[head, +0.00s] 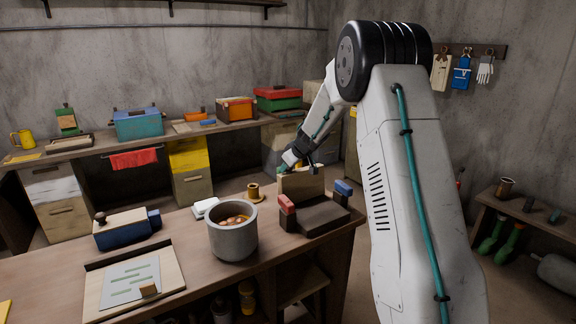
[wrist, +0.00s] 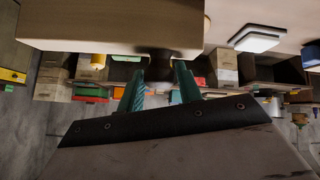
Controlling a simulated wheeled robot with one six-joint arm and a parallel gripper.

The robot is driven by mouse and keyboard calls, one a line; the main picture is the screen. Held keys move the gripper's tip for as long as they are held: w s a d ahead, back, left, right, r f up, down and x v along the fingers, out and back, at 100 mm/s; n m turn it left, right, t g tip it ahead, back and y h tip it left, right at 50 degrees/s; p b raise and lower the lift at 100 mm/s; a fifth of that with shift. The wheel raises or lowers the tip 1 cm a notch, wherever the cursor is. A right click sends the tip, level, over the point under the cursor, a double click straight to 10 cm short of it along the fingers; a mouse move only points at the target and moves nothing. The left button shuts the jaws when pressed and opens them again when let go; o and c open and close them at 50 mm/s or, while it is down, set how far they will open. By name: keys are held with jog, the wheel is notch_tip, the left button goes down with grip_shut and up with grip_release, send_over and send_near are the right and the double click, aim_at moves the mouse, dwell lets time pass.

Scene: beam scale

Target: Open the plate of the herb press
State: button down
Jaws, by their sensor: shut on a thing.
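The herb press (head: 318,217) stands at the right end of the near bench, with a dark base and a red and a blue block at its sides. Its wooden plate (head: 302,184) stands raised, roughly upright, at the far side of the base. In the wrist view the plate (wrist: 110,28) fills the upper left. My gripper (head: 287,167) is at the plate's upper edge. In the wrist view its teal fingers (wrist: 163,72) are shut on a dark handle (wrist: 158,53) at the plate's edge. The handle is mostly hidden in the head view.
A grey pot (head: 233,240) stands left of the press. A wooden spool (head: 254,192) and a white block (head: 205,207) are behind it. A blue-sided box (head: 125,229) and a board with a pale sheet (head: 98,292) lie further left. Boxes line the back counter.

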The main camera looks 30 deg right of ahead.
jog(key=shift+d, duration=0.35)
jog(key=c, duration=1.2)
grip_release()
jog(key=shift+f, duration=0.1)
jog(key=shift+o, duration=0.6)
jog(key=shift+s+d, duration=0.1)
jog(key=shift+a, duration=0.3)
jog(key=shift+a, duration=0.15)
jog(key=v, duration=0.7)
jog(key=shift+s+r, duration=0.15)
jog(key=shift+r, duration=0.2)
